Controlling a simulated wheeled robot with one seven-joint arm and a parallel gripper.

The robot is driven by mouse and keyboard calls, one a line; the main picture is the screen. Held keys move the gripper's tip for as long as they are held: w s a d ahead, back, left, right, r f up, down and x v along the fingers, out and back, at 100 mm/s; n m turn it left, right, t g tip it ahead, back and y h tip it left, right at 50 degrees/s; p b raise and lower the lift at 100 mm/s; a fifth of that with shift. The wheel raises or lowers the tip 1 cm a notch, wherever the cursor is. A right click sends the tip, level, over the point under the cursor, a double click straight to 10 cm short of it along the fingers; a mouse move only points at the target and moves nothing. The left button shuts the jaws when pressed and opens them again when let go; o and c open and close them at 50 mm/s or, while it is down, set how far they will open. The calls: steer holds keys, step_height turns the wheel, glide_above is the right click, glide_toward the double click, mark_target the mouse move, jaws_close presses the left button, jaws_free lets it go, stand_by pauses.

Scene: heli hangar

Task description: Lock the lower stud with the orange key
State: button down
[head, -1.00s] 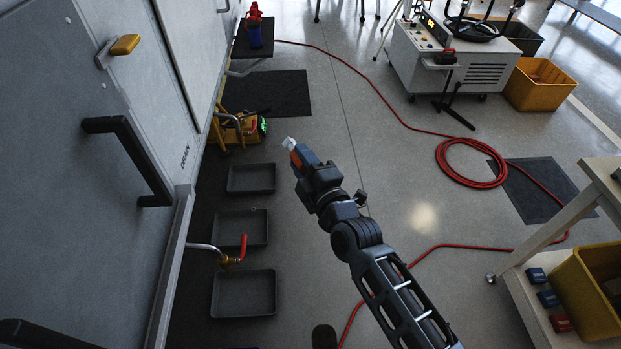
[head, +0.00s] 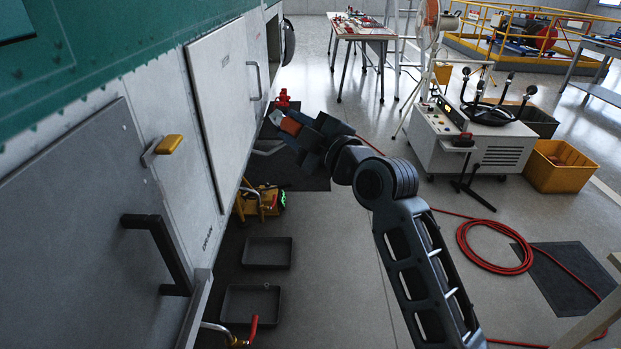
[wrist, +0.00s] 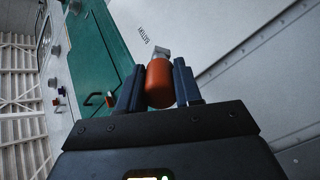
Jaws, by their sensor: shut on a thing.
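My gripper (head: 288,125) is shut on the orange key (wrist: 159,86), which sits between the two dark fingers in the wrist view. The key's orange body also shows in the head view (head: 290,126). A squared grey metal tip points out beyond the fingers. The gripper is raised in front of the grey aircraft side, with the key apart from any stud as far as I can tell. I cannot make out the lower stud for certain in either view.
A grey panel with a black handle (head: 160,252) and a yellow-tabbed latch (head: 168,145) stand at left. Dark trays (head: 267,253) lie below. A white cart (head: 470,140), a yellow bin (head: 558,166) and a red hose (head: 495,266) are at right. Open floor lies between.

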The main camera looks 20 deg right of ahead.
step_height(320, 180, up, 12)
steer(key=s+a+n+g+y+p, duration=0.1)
steer(key=s+a+g+y, duration=0.1)
steer(key=a+y, duration=0.15)
steer(key=s+a+r+n+g+y+p, duration=0.2)
steer(key=s+a+r+g+y, duration=0.2)
steer(key=s+r, duration=0.3)
steer(key=s+a+r+n+g+y+p, duration=0.2)
steer(key=s+a+r+g+y, duration=0.2)
steer(key=s+r, duration=0.4)
steer(key=shift+a+r+g, duration=0.4)
steer(key=shift+a+g, duration=0.1)
steer(key=shift+a, duration=0.75)
steer(key=shift+b+x, duration=0.7)
steer(key=shift+x, duration=1.15)
stand_by(1.5)
steer(key=shift+f+n+b, duration=0.25)
steer(key=shift+n+b, duration=0.15)
steer(key=shift+b, duration=0.35)
steer(key=shift+d+r+n+b, duration=0.15)
steer(key=shift+n+b, duration=0.45)
steer(key=shift+b, duration=0.3)
